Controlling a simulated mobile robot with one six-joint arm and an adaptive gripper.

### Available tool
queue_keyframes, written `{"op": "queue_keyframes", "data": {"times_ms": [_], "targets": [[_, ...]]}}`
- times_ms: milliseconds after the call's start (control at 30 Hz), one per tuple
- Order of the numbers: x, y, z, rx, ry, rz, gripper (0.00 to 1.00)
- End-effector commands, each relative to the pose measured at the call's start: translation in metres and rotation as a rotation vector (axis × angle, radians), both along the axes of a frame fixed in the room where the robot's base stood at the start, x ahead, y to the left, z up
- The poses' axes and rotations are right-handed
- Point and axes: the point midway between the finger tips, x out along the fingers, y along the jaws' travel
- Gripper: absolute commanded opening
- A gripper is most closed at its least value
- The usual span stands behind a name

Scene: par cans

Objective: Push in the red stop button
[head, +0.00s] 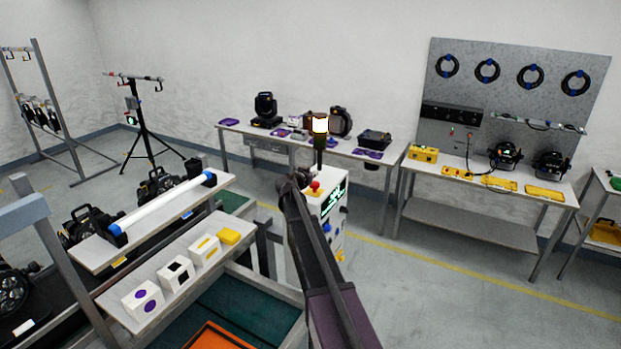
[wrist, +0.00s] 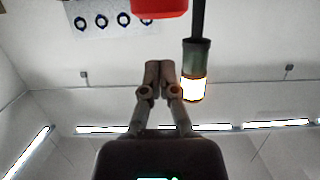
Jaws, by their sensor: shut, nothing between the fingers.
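The red stop button (head: 315,187) sits on top of a white control box (head: 330,207) with a lit green display. In the wrist view a large red shape, the button (wrist: 160,8), is cut off by the top edge. My gripper (wrist: 160,66) is shut and empty, its two fingertips together. In the picture a gap separates the fingertips from the red shape; contact is not visible. In the head view my gripper (head: 300,174) is small and dark, just left of and slightly above the button.
A lit beacon lamp (head: 320,127) rises behind the button; it also shows close right of my fingers in the wrist view (wrist: 194,85). A shelf with white boxes (head: 176,272) stands left of my arm. Open floor (head: 440,290) lies right.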

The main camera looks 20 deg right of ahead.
Motion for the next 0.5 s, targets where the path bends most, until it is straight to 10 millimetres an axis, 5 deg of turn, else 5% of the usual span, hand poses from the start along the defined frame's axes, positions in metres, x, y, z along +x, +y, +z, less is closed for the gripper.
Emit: {"op": "queue_keyframes", "data": {"times_ms": [500], "targets": [[0.0,0.0,-0.028,0.0,0.0,0.0,0.0]]}}
